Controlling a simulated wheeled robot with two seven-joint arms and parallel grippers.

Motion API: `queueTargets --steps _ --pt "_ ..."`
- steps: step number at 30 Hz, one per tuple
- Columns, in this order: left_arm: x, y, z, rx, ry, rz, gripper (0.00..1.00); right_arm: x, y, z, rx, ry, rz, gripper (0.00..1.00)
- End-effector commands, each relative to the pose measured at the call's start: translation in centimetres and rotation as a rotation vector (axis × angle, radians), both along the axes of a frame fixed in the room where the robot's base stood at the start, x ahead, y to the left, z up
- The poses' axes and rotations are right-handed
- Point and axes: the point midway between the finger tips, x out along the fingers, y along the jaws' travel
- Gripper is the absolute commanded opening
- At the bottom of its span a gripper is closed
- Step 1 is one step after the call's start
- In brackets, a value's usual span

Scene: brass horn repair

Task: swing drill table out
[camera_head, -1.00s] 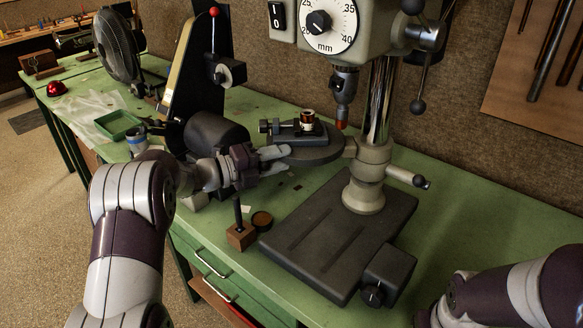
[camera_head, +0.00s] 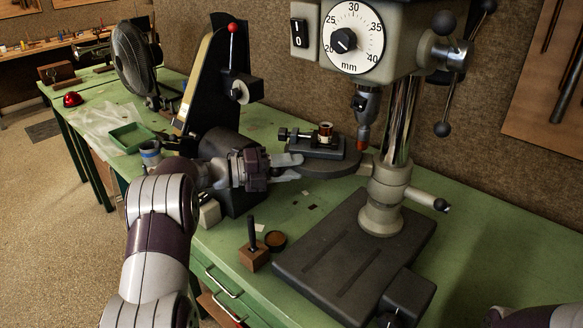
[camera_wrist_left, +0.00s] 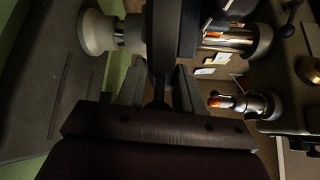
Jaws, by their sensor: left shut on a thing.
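The drill table (camera_head: 345,168) is a round dark plate on a bracket at the drill press column (camera_head: 398,120). It sits to the left of the column, with the chuck (camera_head: 366,103) over its right part. A small vise (camera_head: 318,147) stands on it and holds a copper-coloured ringed part (camera_head: 325,130). My left gripper (camera_head: 291,166) is shut on the table's left edge. In the left wrist view the fingers (camera_wrist_left: 160,88) stand on either side of the plate's edge, which is dark and partly hidden. My right gripper is out of view; only a bit of that arm shows at bottom right.
The slotted drill base (camera_head: 345,255) lies below the table. A column clamp handle (camera_head: 428,199) sticks out to the right. A black grinder-like machine (camera_head: 222,150) stands close behind my left wrist.

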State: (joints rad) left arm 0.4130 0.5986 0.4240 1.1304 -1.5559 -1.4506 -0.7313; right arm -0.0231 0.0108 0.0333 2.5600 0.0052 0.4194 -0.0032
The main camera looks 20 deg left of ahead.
Motion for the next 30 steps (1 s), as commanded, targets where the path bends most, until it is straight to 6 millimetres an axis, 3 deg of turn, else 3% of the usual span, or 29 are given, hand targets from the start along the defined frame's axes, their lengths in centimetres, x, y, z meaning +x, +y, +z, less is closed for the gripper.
queueTargets --steps 4,5,6,17,30 --pt "-0.1 -0.1 -0.4 0.006 0.007 -0.002 0.0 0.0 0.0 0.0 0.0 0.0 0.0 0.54" --pt "-0.1 -0.1 -0.4 0.006 0.007 -0.002 0.38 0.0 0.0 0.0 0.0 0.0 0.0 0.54" --pt "-0.1 -0.1 -0.4 0.006 0.007 -0.003 0.51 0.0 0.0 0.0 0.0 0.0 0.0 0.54" --pt "-0.3 0.6 -0.2 0.003 0.002 0.001 0.52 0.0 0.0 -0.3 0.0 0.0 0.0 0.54" --pt "-5.5 9.7 0.1 0.004 0.003 0.002 0.52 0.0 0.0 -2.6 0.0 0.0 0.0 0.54"
